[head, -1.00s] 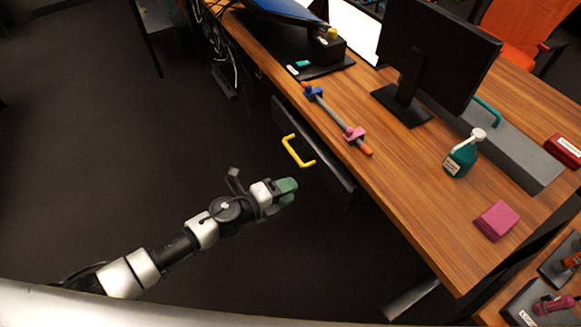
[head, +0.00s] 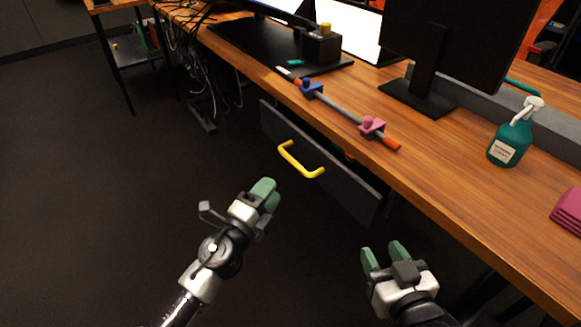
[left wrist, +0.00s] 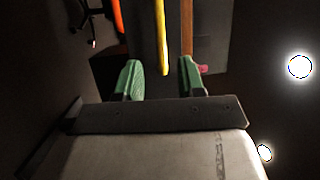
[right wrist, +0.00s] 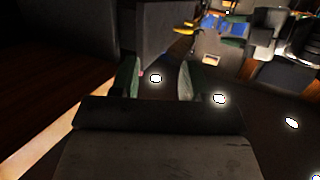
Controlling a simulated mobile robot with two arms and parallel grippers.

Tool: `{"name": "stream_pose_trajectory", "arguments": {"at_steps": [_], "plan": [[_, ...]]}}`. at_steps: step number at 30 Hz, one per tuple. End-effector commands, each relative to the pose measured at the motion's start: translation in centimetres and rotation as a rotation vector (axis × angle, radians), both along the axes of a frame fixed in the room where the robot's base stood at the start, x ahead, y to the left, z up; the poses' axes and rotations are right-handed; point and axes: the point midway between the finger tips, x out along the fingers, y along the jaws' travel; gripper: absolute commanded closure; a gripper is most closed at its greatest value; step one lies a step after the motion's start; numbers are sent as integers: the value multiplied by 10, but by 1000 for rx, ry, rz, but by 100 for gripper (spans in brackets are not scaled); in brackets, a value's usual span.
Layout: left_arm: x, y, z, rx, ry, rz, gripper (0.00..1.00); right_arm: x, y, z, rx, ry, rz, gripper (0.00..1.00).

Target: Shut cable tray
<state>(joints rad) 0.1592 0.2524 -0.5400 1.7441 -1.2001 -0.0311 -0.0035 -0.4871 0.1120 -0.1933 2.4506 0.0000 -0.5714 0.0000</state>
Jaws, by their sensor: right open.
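The cable tray's dark grey front panel (head: 345,185) stands out from under the desk's front edge, with a gap showing behind it. Its yellow handle (head: 299,166) faces me. My left gripper (head: 267,193) is open and empty, a short way in front of and below the handle. In the left wrist view, the yellow handle (left wrist: 162,40) lies ahead between the two green fingertips (left wrist: 160,78), apart from them. My right gripper (head: 383,253) is open and empty, below the panel's right end. The panel (right wrist: 160,28) also shows ahead in the right wrist view.
The wooden desk (head: 450,165) holds a grey rod (head: 340,110) with blue and pink clamps, a monitor (head: 455,50), a green spray bottle (head: 511,140) and a pink folded cloth (head: 568,208). Loose cables (head: 185,75) hang at the desk's far left. The floor around my grippers is clear.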

Motion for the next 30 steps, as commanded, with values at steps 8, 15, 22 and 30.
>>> {"name": "stream_pose_trajectory", "arguments": {"at_steps": [8,15,22,30], "plan": [[42,-26,11,1,-3,-3,61,1,0,1,1,-6,0,54],[74,-46,15,1,-1,-3,61,5,4,14,29,-116,8,54],[86,-53,19,0,0,-3,61,6,6,23,45,-177,12,54],[86,-53,18,1,0,-3,65,6,6,23,46,-180,12,54]]}}
